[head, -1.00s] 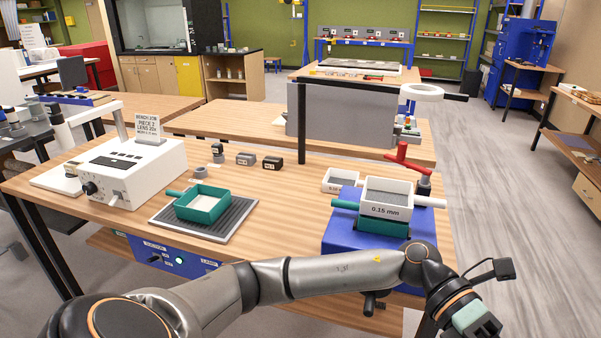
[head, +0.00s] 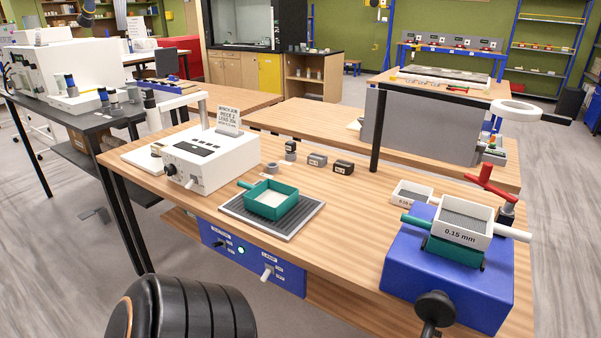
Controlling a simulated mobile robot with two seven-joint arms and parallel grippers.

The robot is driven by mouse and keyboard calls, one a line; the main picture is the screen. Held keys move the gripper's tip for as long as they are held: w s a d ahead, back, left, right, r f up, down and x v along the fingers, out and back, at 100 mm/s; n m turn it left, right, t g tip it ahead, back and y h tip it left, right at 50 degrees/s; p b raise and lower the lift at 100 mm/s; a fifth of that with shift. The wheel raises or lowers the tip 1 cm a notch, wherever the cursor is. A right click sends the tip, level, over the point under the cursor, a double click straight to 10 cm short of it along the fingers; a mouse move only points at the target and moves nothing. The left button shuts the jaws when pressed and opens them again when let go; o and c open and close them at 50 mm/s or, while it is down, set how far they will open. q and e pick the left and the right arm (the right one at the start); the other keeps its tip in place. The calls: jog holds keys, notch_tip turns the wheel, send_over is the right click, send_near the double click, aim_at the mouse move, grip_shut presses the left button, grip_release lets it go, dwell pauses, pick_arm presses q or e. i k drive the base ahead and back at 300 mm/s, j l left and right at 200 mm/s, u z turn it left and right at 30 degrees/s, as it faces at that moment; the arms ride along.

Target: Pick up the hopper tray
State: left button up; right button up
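A teal open tray (head: 271,213) with a short handle at its left and a pale floor inside sits upright on a dark ribbed plate (head: 240,212) on the wooden bench. A second teal tray (head: 453,252) shows under a white sieve frame marked 0.15 mm (head: 461,234), on a blue machine (head: 405,268) at the right. No label tells which is the hopper tray. Neither gripper is in view. Only a dark part of my arm shows at the bottom left, apart from both trays.
A white instrument box (head: 212,171) stands left of the ribbed plate, with small dark blocks (head: 343,167) behind it. A black post (head: 377,130) rises behind the blue machine. A red-handled clamp (head: 486,180) is at its right. Bench between plate and machine is clear.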

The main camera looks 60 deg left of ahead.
aim_at(270, 199)
jog(key=i+j+u, duration=0.2)
jog(key=i+u, duration=0.3)
jog(key=u, duration=2.05)
jog(key=j+z, duration=0.2)
jog(key=z, duration=0.15)
jog(key=i+j+z, duration=0.1)
jog(key=z, duration=0.3)
jog(key=j+z, duration=0.35)
jog(key=k+j+z, duration=0.1)
jog(key=j+z, duration=0.2)
jog(key=j, duration=0.55)
